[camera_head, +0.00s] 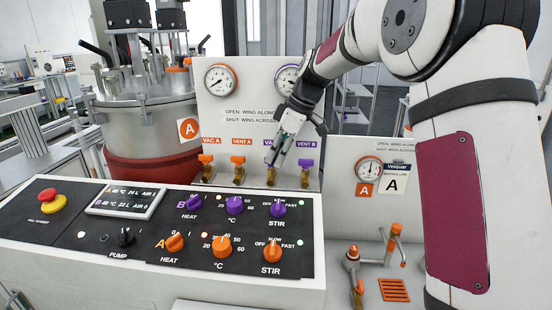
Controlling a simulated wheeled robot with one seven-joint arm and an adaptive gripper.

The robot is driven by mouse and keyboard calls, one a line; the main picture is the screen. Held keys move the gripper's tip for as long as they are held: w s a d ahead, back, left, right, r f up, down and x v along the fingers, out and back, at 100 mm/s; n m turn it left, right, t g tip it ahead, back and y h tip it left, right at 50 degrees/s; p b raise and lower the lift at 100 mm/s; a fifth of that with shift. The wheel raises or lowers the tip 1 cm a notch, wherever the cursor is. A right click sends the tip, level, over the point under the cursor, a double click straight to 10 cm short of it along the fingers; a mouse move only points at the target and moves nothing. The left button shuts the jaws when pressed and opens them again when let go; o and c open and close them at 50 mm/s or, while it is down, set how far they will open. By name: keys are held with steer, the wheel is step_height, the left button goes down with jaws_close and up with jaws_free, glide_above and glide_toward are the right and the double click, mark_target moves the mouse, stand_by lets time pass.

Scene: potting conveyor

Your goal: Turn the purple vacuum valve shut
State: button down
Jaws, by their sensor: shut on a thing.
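A row of small brass valves with coloured wings is on the white panel behind the control console. The purple vacuum valve (270,156) is third from the left, and its label is mostly covered by my gripper. My gripper (278,155) reaches down from the upper right and is shut on this valve's purple wing. The fingers hide much of the wing, so I cannot tell its exact angle. The panel text (252,114) says open is wing along and shut is wing across.
The purple VENT B valve (306,164) is close on the right. Orange VENT A (238,160) and VAC A (206,160) valves are to the left. The knobbed console (75,250) is in front. Two gauges (220,79) are above, one partly hidden by my arm.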

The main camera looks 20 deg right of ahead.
stand_by(0.3)
steer(key=c, duration=1.7)
jaws_free()
steer(key=v, duration=1.2)
steer(key=shift+d, duration=0.1)
